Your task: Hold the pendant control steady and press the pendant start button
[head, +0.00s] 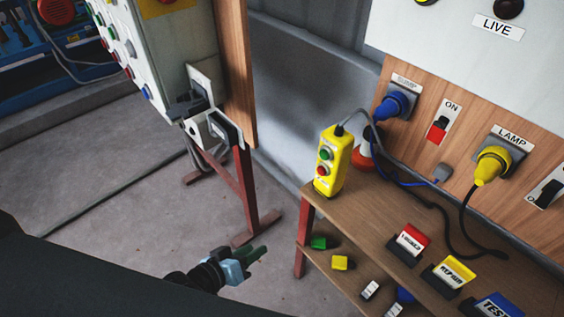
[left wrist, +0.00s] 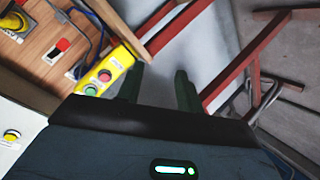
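The yellow pendant control (head: 330,160) stands nearly upright at the left front corner of the wooden shelf unit, with a grey cable at its top. Its green button (head: 326,154) is above a red button (head: 324,169); the labels are too small to read. My left gripper (head: 262,253) is below and left of the pendant, apart from it. In the left wrist view, the two dark green fingers (left wrist: 159,82) are spread with nothing between them. The pendant shows there (left wrist: 121,60) just left of the left finger. My right gripper is not in view.
The shelf top (head: 385,195) holds cables and red, yellow and blue labelled tags. Small coloured items lie on the lower shelf. Blue (head: 396,106) and yellow (head: 491,165) plugs sit in the panel behind. A red-legged stand (head: 247,195) is at left, with open floor before it.

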